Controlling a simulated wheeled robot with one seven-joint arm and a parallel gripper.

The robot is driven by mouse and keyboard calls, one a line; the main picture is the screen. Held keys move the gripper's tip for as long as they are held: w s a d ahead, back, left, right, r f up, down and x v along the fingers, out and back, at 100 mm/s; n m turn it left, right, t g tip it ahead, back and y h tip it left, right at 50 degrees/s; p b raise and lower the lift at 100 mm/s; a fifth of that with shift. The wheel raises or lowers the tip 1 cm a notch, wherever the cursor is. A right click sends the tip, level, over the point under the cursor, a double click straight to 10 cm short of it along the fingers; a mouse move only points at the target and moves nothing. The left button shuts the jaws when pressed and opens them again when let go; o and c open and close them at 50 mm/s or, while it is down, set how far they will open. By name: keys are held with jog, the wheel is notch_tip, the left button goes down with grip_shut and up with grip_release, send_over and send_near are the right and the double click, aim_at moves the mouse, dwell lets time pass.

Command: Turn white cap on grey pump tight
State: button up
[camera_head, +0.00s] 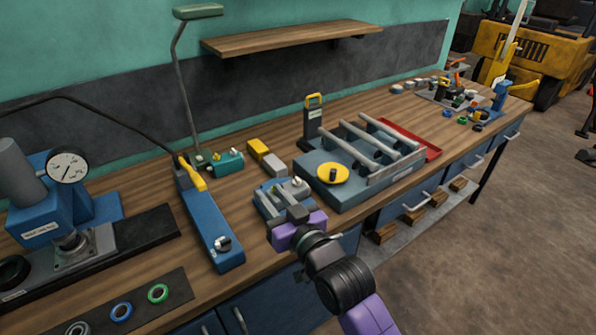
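My gripper (288,193), at the end of my purple and black arm, is over a small blue-grey fixture (262,206) near the front edge of the bench. This fixture carries grey parts and may be the grey pump, but my gripper covers much of it. I cannot make out a white cap there. The fingers are small and merge with the grey parts, so I cannot tell their opening or whether they touch anything. A small whitish knob (223,243) sits on the front end of a long blue block (205,222), left of my gripper.
A grey-blue rack with rollers (352,188) and a yellow disc (333,173) stands close right. A red tray (429,151) lies behind it. A press with a gauge (68,167) and a mat with coloured rings (140,312) are left. Bare wood shows between fixtures.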

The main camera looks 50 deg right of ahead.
jog(key=w+d+r+g+p, duration=0.1)
jog(key=w+d+r+g, duration=0.3)
jog(key=d, duration=0.4)
jog(key=w+d+r+g+p, duration=0.1)
jog(key=w+d+r+g, duration=0.1)
jog(key=w+d+r, duration=0.35)
jog(key=m+g+y, duration=0.1)
jog(key=g+y, duration=0.2)
jog(key=g, duration=0.4)
send_near(297, 178)
jog(key=p+x, duration=0.1)
jog(key=x, duration=0.7)
jog(key=shift+c, duration=0.2)
grip_shut()
